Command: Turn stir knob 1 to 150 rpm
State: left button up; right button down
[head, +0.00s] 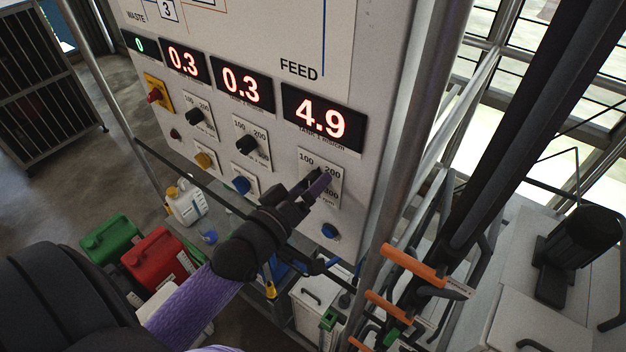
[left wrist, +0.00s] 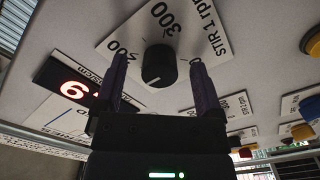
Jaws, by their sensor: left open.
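Stir knob 1 is a black round knob (left wrist: 158,66) on a white dial plate (left wrist: 188,32) marked STIR 1 rpm, with 200 and 300 readable. A pale pointer mark shows on the knob's lower part in the left wrist view. My left gripper (left wrist: 158,72) is open, with one purple finger on each side of the knob and a gap on both sides. In the head view the left gripper (head: 317,186) reaches across the dial plate (head: 308,158) under the 4.9 display and hides most of the knob. My right gripper is not in view.
Two more dial knobs (head: 194,116) (head: 247,144) sit to the left on the panel (head: 270,40). A blue button (head: 330,231) is below the dial. A metal post (head: 405,130) and orange-handled parts (head: 413,265) stand right. Red (head: 157,257) and green (head: 110,238) cans stand lower left.

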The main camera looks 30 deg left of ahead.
pick_arm(q)
jog(key=s, duration=0.7)
jog(key=shift+a, duration=0.25)
jog(key=shift+s, duration=0.1)
